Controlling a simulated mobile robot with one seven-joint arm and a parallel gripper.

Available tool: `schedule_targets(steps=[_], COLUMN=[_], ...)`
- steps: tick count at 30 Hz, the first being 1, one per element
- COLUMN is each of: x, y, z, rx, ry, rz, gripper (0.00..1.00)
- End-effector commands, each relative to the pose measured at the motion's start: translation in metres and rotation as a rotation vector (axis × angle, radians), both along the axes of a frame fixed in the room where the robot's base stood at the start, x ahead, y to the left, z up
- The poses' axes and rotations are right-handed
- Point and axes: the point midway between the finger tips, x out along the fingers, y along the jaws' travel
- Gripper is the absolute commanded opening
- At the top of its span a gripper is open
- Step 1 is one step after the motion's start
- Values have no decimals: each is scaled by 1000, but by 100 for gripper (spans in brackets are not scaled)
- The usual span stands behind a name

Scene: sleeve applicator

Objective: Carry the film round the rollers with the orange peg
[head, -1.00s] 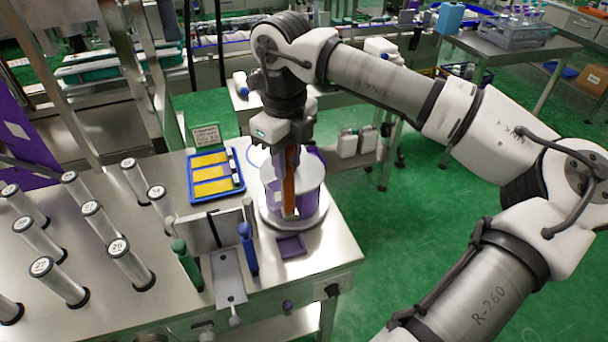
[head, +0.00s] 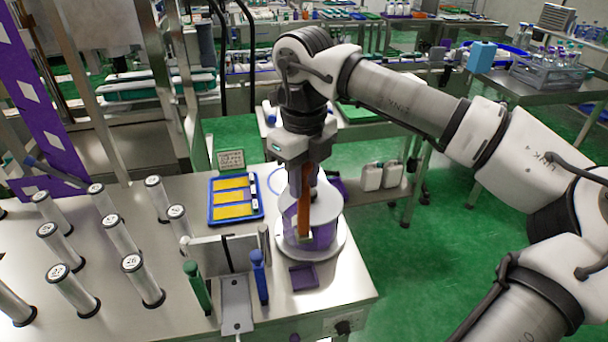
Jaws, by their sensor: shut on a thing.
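My gripper (head: 304,168) points down over the right end of the steel table and is shut on the orange peg (head: 305,212). The peg hangs upright in front of the round white and purple reel (head: 325,228); I cannot tell whether it touches the reel. Several upright silver rollers (head: 140,282) with black bases and numbered white caps stand on the left of the table. Purple film (head: 48,118) with white labels runs down at the far left, behind the rollers. Its path beyond there is hidden or out of view.
A blue tray (head: 211,218) with yellow strips lies behind the plate-like stand (head: 222,252). Green (head: 196,287) and blue (head: 259,275) handles flank the stand. A small purple pad (head: 304,277) lies before the reel. Steel frame posts rise at back left.

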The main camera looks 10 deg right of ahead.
Motion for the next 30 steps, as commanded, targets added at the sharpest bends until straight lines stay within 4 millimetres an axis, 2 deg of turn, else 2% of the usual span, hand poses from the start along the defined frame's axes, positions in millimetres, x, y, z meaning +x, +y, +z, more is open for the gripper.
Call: schedule_targets(steps=[1,24,30], x=[0,0,0], y=[0,0,0], z=[-10,-87,-98], rx=[0,1,1], ry=[0,-1,-1], rz=[0,0,0], gripper=[0,0,0])
